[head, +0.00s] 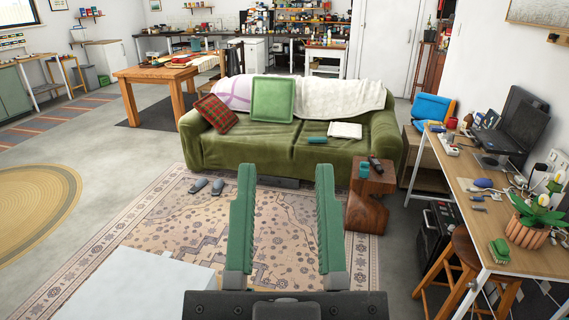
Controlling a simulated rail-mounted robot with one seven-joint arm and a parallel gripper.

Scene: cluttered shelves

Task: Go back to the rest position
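My gripper (284,215) shows in the head view at the bottom centre, with two long green ridged fingers pointing away from me. The fingers are wide apart and nothing is between them; only the patterned rug and the sofa front show through the gap. The gripper is in the air and touches nothing that I can see.
A green sofa (232,148) with cushions stands ahead. A wooden side table (371,200) is right of the gripper. A cluttered desk (481,245) and a stool (470,262) are at the right. A pale flat surface (150,288) lies at the lower left. The left floor is mostly clear.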

